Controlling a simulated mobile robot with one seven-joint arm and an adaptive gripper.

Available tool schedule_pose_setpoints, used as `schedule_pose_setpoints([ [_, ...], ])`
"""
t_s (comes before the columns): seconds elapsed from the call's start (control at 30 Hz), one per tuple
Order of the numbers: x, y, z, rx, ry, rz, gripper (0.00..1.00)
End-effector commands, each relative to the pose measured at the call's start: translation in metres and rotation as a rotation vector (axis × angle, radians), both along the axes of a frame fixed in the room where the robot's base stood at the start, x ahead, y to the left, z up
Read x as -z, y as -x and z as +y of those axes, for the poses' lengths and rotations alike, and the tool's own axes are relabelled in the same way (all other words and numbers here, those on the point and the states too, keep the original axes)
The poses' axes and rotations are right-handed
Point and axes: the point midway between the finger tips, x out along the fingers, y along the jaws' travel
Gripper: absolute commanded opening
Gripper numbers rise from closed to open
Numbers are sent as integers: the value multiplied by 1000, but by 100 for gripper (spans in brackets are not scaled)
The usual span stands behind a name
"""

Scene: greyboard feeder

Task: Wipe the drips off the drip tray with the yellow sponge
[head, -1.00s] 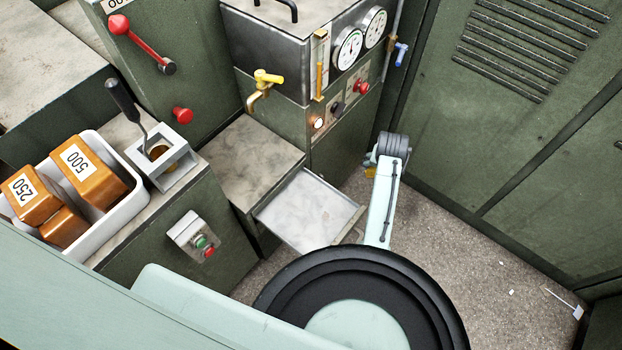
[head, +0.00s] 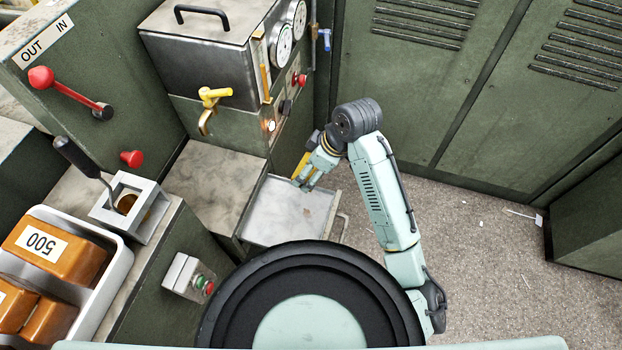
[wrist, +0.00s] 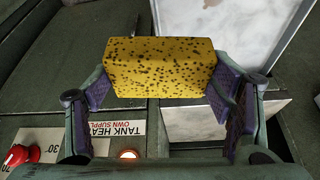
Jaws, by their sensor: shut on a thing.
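The yellow sponge (wrist: 160,68) is a speckled block that fills the middle of the wrist view. My gripper (wrist: 160,95) is shut on it, with a purple-padded finger at each end. In the head view my gripper (head: 310,172) is over the far part of the drip tray (head: 270,232), and a strip of the sponge (head: 301,164) shows beside it. The tray is a pale, shallow metal pan with faint marks on its surface. I cannot tell whether the sponge touches it. My round base hides the tray's near edge.
A stained worktop (head: 213,185) adjoins the tray on the left. The tank housing (head: 195,75) with a yellow tap (head: 212,95) stands behind. Green lockers (head: 420,90) close off the back right. Open floor (head: 480,260) lies to the right.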

Motion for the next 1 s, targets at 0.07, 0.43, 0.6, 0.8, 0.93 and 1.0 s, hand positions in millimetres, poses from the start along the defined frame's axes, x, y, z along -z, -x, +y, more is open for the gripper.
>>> schedule_pose_setpoints([
  [0.07, -1, 18, -2, -64, 2, 0, 52],
  [0.43, 9, 37, 0, -140, -1, 0, 52],
  [0.6, 25, 36, 0, -139, -1, -1, 52],
  [0.8, 47, 36, -1, -135, -1, 0, 52],
  [0.93, 57, 36, 0, -137, -1, 0, 52],
  [1.0, 59, 36, 0, -137, -1, 0, 52],
])
